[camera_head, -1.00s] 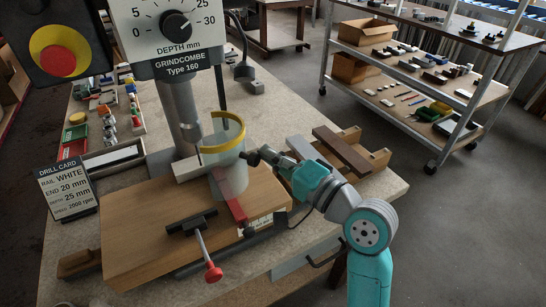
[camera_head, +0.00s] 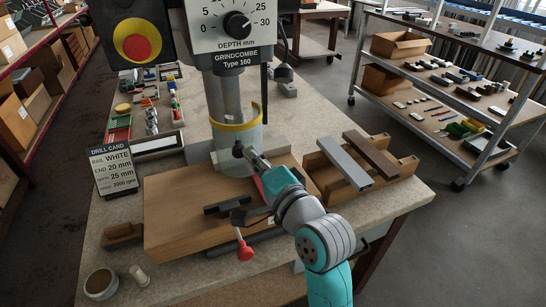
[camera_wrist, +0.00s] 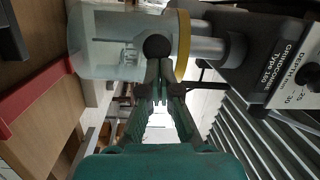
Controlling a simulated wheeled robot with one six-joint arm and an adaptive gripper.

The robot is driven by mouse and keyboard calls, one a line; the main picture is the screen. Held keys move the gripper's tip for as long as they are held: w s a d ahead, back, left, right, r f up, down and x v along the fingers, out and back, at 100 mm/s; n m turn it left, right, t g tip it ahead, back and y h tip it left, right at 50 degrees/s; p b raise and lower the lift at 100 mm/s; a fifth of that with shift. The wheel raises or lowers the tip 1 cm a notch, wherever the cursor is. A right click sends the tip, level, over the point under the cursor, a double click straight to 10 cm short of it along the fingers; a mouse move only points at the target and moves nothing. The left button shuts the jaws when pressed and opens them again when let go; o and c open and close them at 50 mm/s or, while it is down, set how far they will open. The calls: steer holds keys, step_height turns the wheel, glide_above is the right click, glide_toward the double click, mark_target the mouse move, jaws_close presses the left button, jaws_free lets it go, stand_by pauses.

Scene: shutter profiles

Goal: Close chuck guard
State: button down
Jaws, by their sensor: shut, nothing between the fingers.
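The chuck guard is a clear cylinder with a yellow rim (camera_head: 238,124) on the drill press; its clear wall (camera_wrist: 108,45) fills the upper left of the wrist view. A round black knob (camera_wrist: 157,47) sits on the guard. It also shows in the head view (camera_head: 238,150). My gripper (camera_wrist: 158,74) is shut and empty, its fingertips at the knob, touching or nearly so. In the head view my gripper (camera_head: 250,157) reaches the guard from the front right. The chuck inside is mostly hidden in the head view.
A wooden board (camera_head: 185,215) lies under the drill, with a black clamp and red handle (camera_head: 245,251) at its front. A wooden rack with a grey profile (camera_head: 343,163) stands to the right. A drill card (camera_head: 115,171) stands left.

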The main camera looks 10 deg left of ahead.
mark_target(229, 152)
steer(key=a, duration=0.4)
steer(key=shift+w+a, duration=0.15)
steer(key=shift+a, duration=0.2)
steer(key=shift+a+r, duration=0.15)
steer(key=shift+a, duration=0.25)
